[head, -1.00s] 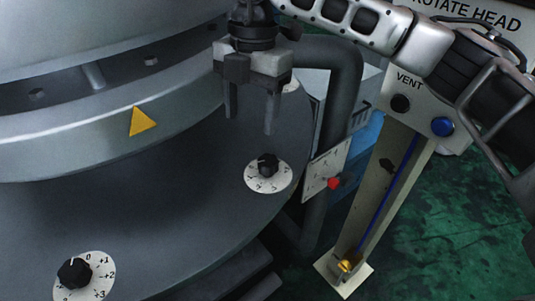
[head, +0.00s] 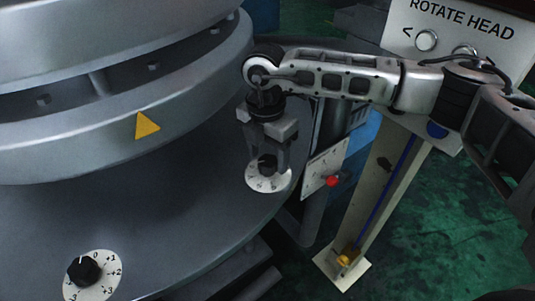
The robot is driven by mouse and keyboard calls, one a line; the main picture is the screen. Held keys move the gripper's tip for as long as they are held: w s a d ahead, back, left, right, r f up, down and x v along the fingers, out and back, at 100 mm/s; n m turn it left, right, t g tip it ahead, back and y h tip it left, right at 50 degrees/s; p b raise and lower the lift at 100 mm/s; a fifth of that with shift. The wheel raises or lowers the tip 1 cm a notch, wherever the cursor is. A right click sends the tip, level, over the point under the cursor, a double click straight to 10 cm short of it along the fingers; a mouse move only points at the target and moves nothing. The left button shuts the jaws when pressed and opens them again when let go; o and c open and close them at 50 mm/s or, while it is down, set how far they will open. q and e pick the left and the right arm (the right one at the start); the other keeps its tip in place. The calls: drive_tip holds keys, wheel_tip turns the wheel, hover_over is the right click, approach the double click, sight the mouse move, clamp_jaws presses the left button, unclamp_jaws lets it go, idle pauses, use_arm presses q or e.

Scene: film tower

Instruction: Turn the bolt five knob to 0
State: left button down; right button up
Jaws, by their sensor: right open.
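Two black knobs on white numbered dials sit on the grey round deck. One knob (head: 267,164) on its dial (head: 268,183) is near the deck's right edge; its numbers are too small to read. My right gripper (head: 268,158) is open, pointing down, with its fingers on either side of this knob; I cannot tell whether they touch it. The other knob (head: 83,270) is at the lower left, its dial (head: 108,262) showing 0, +1 and +2. I see no label telling which one is bolt five. My left gripper is out of view.
A large grey ringed head with a yellow triangle (head: 147,125) rises at the left. A post with a ROTATE HEAD panel (head: 465,32) stands at the right. A small plate with a red knob (head: 331,181) is beside the deck edge. The deck between the dials is clear.

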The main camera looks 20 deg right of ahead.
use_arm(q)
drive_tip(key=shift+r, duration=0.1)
use_arm(e)
drive_tip(key=shift+f, duration=0.8)
drive_tip(key=c, duration=1)
drive_tip(key=shift+o, duration=0.2)
drive_tip(key=m, duration=0.3)
drive_tip(key=shift+m+b, duration=0.3)
drive_tip(key=shift+b, duration=0.05)
drive_tip(key=m, duration=0.3)
drive_tip(key=shift+m, duration=0.4)
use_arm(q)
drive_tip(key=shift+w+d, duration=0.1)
use_arm(e)
drive_tip(key=shift+r+m, duration=0.1)
drive_tip(key=shift+m, duration=0.6)
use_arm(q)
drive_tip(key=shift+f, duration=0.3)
